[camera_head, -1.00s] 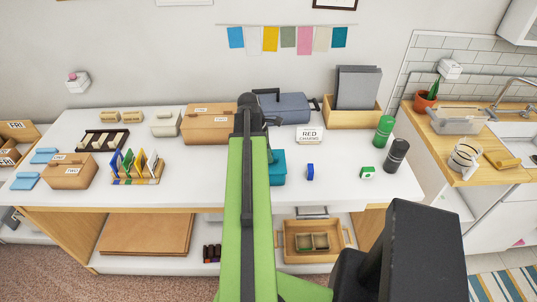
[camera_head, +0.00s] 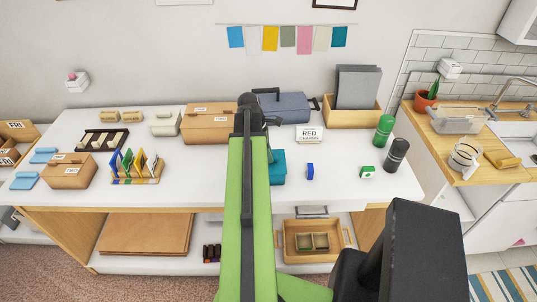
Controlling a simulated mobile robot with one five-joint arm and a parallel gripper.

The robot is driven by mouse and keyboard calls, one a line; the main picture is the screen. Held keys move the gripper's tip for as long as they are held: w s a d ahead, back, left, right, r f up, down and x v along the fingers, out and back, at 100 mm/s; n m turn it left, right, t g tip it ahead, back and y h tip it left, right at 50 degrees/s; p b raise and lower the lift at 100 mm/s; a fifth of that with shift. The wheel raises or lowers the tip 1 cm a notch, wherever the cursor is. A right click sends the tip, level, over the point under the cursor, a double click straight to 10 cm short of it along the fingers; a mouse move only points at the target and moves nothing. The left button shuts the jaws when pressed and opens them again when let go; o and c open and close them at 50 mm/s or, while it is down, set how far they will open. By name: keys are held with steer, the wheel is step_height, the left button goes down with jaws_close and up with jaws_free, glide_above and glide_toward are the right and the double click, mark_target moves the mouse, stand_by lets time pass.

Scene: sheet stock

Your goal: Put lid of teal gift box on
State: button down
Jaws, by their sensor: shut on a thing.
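A teal box-like thing (camera_head: 278,168) shows on the white table just right of my green arm. Its left part is hidden behind the arm, and I cannot tell the lid from the box body. My arm reaches forward over the table, with its dark far joint above and behind the teal thing. My gripper's jaws are hidden behind the arm, so I cannot see what they touch.
Right of the teal thing are a small blue item (camera_head: 310,172), a green-and-white block (camera_head: 367,172), a green cylinder (camera_head: 383,131) and a dark cylinder (camera_head: 396,155). The front right tabletop is mostly clear.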

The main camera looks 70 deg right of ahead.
steer(key=shift+f, duration=0.15)
steer(key=c, duration=1.2)
jaws_free()
steer(key=shift+o, duration=0.3)
steer(key=o, duration=0.4)
steer(key=shift+o, duration=0.2)
step_height(320, 180, up, 7)
steer(key=p, duration=0.7)
